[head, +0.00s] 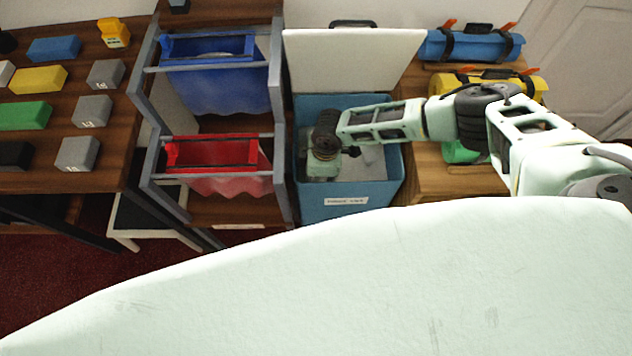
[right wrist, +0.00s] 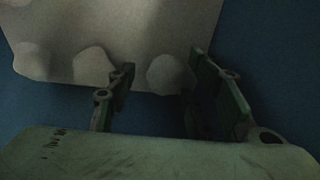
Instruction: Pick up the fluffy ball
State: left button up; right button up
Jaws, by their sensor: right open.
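In the right wrist view a pale, round, fuzzy-looking ball (right wrist: 170,74) lies at the edge of a light grey board (right wrist: 130,25). It sits ahead of and between the two fingers of my right gripper (right wrist: 163,78), nearer the right finger. The fingers are apart; contact with the ball cannot be made out. Two similar pale lumps, one in the middle (right wrist: 95,64) and one at the left (right wrist: 32,60), lie along the same edge. In the head view my right arm reaches down into a blue bin (head: 346,207), and the wrist hides most of its contents. My left gripper is not in view.
The bin's walls stand close around my right wrist, with a white lid panel (head: 352,60) upright behind. To the left, a rack holds a blue tub (head: 215,85) and a red tub (head: 215,155). Rolled blue (head: 470,46) and yellow bundles lie right of the bin.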

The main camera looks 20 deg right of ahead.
jog(key=shift+f, duration=0.1)
jog(key=shift+c, duration=0.2)
jog(key=c, duration=0.6)
